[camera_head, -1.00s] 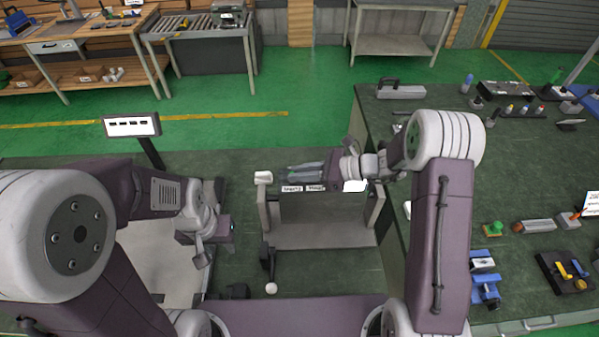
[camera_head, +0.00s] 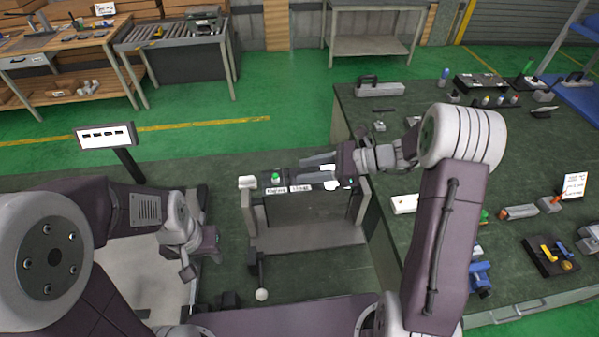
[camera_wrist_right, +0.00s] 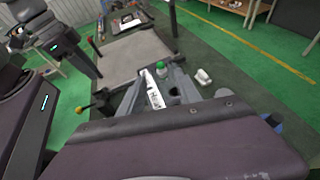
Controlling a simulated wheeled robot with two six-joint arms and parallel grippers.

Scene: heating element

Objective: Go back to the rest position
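My right gripper (camera_head: 312,168) points left over the top of a grey station (camera_head: 251,225). Its two fingers are apart and nothing shows held between them. They also show spread in the right wrist view (camera_wrist_right: 155,90). A small green-topped piece (camera_head: 276,178) stands on the station's top, just left of the fingertips; it also shows in the right wrist view (camera_wrist_right: 163,68). My left gripper (camera_head: 190,271) hangs low at the left, beside a pale panel; its fingers are too unclear to read.
A white block (camera_head: 248,182) sits on the station's left end. A green-topped workbench (camera_head: 400,130) with several tools lies right of it, partly under my right arm. A sign on a post (camera_head: 105,134) stands at the left.

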